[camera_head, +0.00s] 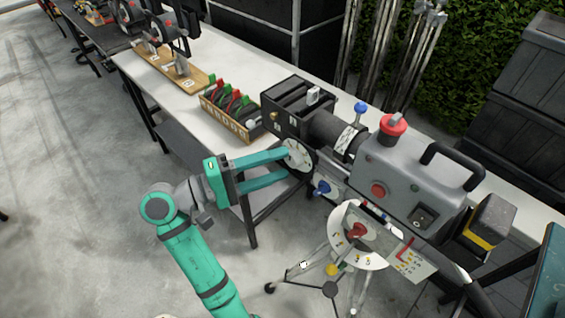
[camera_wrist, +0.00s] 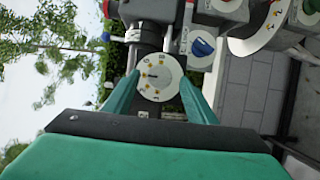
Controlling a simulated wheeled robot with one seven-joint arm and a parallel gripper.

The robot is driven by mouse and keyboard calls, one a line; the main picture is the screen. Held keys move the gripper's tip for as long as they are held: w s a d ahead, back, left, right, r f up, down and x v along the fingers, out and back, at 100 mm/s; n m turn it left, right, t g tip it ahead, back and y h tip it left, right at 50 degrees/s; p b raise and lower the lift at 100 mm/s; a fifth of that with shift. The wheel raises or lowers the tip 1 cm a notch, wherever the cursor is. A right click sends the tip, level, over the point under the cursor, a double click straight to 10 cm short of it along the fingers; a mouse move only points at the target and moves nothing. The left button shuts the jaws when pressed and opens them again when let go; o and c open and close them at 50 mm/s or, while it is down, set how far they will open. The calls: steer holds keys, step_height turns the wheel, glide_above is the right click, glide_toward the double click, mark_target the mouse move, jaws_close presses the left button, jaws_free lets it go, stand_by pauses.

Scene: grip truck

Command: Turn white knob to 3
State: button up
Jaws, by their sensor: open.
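The white knob (camera_head: 297,155) is a round dial on the front of a black device on the table. In the wrist view its white face (camera_wrist: 158,78) shows yellow marks around the rim and a small dark pointer near the middle; the numbers are too small to read. My gripper (camera_head: 288,166) has two long teal fingers reaching to the dial. In the wrist view the gripper (camera_wrist: 160,92) is open, with one finger on each side of the dial. I cannot tell whether the fingers touch its rim.
A blue knob (camera_head: 321,187) sits just right of the dial, also in the wrist view (camera_wrist: 203,47). A grey box (camera_head: 405,180) with red buttons and a black handle is further right. A wooden crate (camera_head: 229,121) stands left on the white table (camera_head: 200,115). A tripod-mounted white disc (camera_head: 358,262) is below right.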

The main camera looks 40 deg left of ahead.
steer(key=v, duration=0.9)
steer(key=shift+w+d, duration=0.1)
